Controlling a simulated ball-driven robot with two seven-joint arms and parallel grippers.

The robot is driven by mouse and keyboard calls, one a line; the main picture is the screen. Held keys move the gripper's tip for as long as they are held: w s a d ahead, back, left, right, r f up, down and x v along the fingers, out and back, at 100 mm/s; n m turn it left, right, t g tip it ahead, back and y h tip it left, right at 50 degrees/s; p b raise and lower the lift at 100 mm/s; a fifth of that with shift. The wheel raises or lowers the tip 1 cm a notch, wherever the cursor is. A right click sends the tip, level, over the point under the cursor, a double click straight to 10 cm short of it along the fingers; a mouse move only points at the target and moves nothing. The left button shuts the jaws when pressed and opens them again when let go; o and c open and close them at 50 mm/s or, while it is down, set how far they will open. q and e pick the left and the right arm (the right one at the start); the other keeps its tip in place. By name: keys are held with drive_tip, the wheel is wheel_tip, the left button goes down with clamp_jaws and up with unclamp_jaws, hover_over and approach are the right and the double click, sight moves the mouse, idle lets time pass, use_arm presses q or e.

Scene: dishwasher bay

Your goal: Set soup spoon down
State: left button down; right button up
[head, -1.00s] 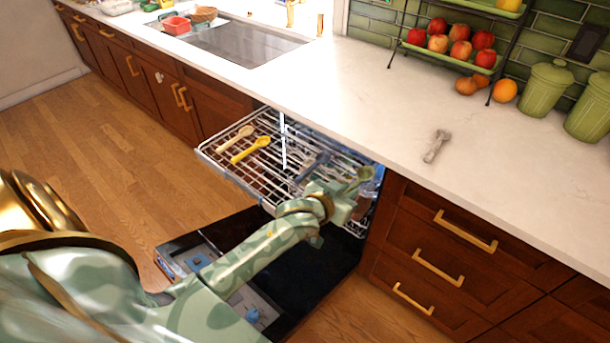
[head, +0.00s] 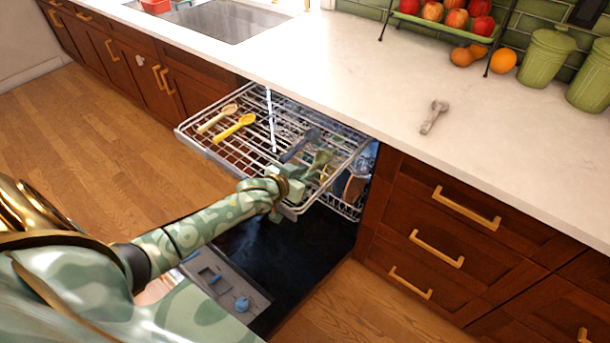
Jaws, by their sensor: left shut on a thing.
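My left gripper (head: 302,178) is shut on a green spoon (head: 321,159), which I take to be the soup spoon. It holds the spoon over the right part of the dishwasher's pulled-out upper rack (head: 192,141). The spoon's bowl points up and away; its handle is mostly hidden by the gripper. I cannot tell whether the spoon touches the rack wires. A tan spoon (head: 216,119), a yellow spoon (head: 234,128) and a dark blue-grey utensil (head: 299,146) lie on the rack. My right gripper is not in view.
The dishwasher door (head: 310,245) hangs open below the rack. A grey utensil (head: 434,117) lies on the white counter (head: 385,85), which is largely clear around it. Green canisters (head: 548,58) and a fruit stand (head: 430,27) stand at the back right.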

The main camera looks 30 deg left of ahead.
use_arm(q)
drive_tip(key=shift+s, duration=0.1)
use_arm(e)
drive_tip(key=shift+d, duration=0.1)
use_arm(q)
drive_tip(key=c, duration=1.4)
unclamp_jaws()
drive_tip(key=shift+o, duration=0.2)
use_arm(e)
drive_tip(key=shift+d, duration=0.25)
